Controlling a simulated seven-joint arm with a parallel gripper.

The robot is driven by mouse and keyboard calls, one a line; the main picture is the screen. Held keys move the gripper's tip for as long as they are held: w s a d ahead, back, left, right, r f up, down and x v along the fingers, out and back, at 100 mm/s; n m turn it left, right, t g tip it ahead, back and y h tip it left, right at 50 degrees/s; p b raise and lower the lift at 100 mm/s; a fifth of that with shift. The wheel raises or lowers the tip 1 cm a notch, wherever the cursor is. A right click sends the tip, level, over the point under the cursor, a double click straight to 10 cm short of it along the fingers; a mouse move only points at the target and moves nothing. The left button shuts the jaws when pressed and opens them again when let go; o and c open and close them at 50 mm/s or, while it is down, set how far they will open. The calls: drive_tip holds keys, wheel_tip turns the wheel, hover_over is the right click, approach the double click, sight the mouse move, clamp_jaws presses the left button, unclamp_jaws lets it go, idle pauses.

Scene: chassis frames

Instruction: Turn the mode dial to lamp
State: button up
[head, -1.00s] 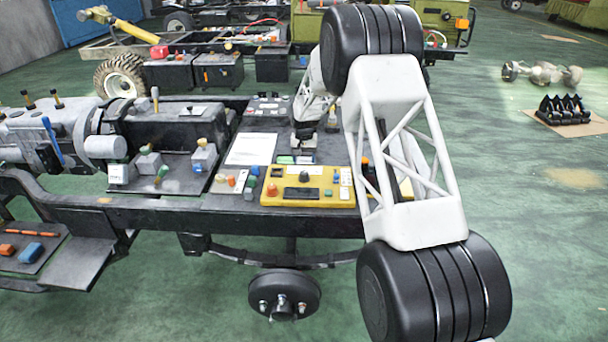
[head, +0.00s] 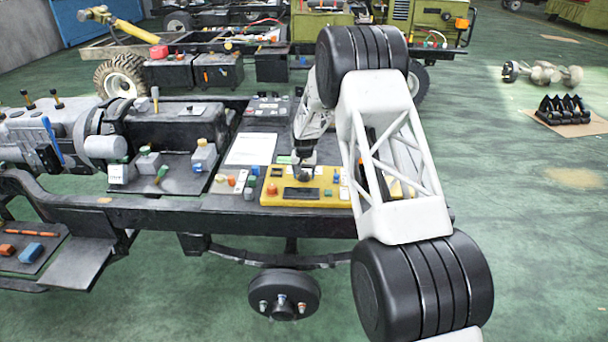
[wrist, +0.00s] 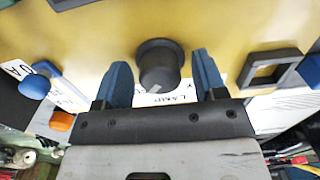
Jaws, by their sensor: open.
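The yellow control box (head: 320,199) lies on the dark bench on the chassis. In the wrist view its yellow face (wrist: 110,30) fills the upper part. The dark round mode dial (wrist: 158,60) stands up from it, with a small pale mark on its near side. A white label reading LAMP (wrist: 180,98) appears upside down beside the dial. My gripper (wrist: 160,64) is open, one blue finger on each side of the dial, with visible gaps. In the head view my gripper (head: 303,169) is over the box's back edge and hides the dial.
A white sheet (head: 251,149) lies left of the gripper. Several small parts lie on the bench around the box.

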drive_tip(key=c, duration=0.9)
drive_tip(key=shift+n, duration=0.4)
drive_tip(key=n, duration=0.4)
drive_tip(key=shift+n, duration=2.1)
drive_tip(key=o, duration=0.9)
